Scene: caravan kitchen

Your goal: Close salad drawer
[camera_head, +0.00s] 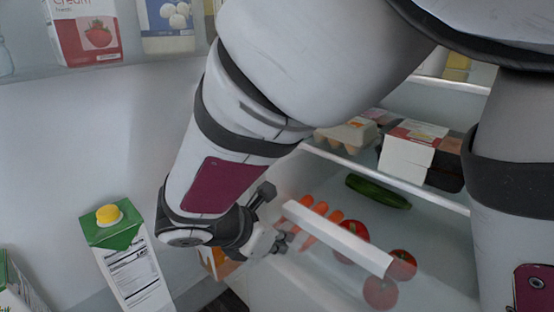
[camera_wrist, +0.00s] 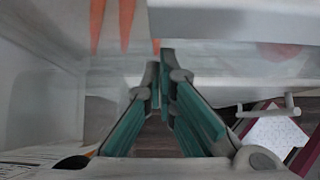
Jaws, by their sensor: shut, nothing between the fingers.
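The salad drawer (camera_head: 265,285) is a clear drawer low in the fridge, with a white strip (camera_head: 338,238) along its top front edge. It appears pulled out, and it holds carrots (camera_head: 318,226), a cucumber (camera_head: 378,191) and several red tomatoes (camera_head: 402,265). My gripper (camera_head: 284,241) is shut and empty, close to the left end of the strip. In the wrist view my fingertips (camera_wrist: 166,52) meet just beside the left end of the white strip (camera_wrist: 235,38). I cannot tell whether they touch the drawer. My arm hides part of the fridge.
A glass shelf (camera_head: 400,182) above the drawer holds an egg carton (camera_head: 347,133) and a packaged box (camera_head: 408,150). At left, the fridge door carries a green-topped carton (camera_head: 125,255) near my wrist and more cartons (camera_head: 85,30) on an upper shelf.

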